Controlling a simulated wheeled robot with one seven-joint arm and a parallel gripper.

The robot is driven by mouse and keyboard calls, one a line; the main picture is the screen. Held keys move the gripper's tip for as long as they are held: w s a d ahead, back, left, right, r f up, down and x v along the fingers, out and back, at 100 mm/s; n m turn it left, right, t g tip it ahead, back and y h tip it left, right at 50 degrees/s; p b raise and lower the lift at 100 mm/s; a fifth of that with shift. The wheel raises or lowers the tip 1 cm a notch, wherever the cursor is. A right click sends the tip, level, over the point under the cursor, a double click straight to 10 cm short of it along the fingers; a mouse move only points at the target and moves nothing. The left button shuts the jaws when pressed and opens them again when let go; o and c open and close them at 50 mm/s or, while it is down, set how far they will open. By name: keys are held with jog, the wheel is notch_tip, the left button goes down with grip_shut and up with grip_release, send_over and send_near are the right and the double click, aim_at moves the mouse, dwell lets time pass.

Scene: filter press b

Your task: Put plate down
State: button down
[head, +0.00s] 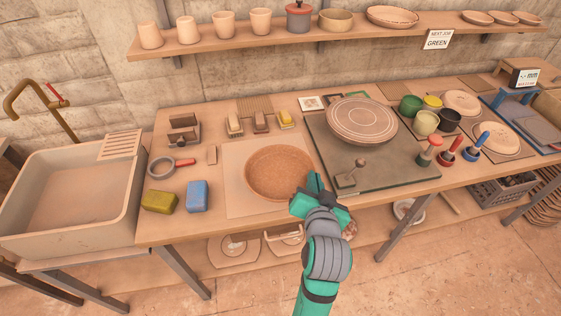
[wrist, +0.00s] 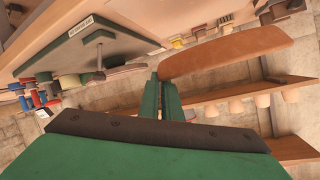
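A round brown plate (head: 278,172) with a speckled face is in front of the bench's middle, over a pale square board (head: 235,203). In the wrist view the plate (wrist: 228,52) shows nearly edge-on. My gripper (head: 314,190) is at the plate's right front rim. In the wrist view its green fingers (wrist: 163,82) are close together on the plate's near end, and it looks shut on the rim. The plate looks held clear of the bench; its exact height is hard to tell.
A dark green board (head: 400,172) with a banded wheel-like disc (head: 361,119) and a small lever is to the right. Sponges (head: 197,196) and a sink (head: 75,195) are to the left. Coloured pots (head: 411,105) stand farther right. A shelf of cups (head: 224,25) runs behind.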

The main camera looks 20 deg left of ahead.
aim_at(303, 169)
jog(key=w+a+f, duration=0.1)
jog(key=w, duration=0.1)
jog(key=w+a+f, duration=0.1)
jog(key=w+a, duration=0.1)
jog(key=w+a+f, duration=0.1)
jog(key=w+a, duration=0.1)
jog(key=shift+w+a+f, duration=0.1)
jog(key=shift+w+f, duration=0.1)
jog(key=shift+f, duration=0.05)
jog(key=w+a+f, duration=0.1)
jog(key=w+f, duration=0.1)
jog(key=f, duration=0.1)
jog(key=w+a+f, duration=0.1)
jog(key=f, duration=0.1)
jog(key=shift+w+a, duration=0.2)
jog(key=shift+a, duration=0.1)
jog(key=shift+w+a+f, duration=0.3)
jog(key=shift+w+f, duration=0.1)
jog(key=shift+f, duration=0.15)
jog(key=shift+w+f, duration=0.1)
jog(key=shift+f, duration=1.5)
jog(key=c, duration=2.4)
grip_release()
jog(key=shift+f, duration=0.15)
jog(key=o, duration=0.4)
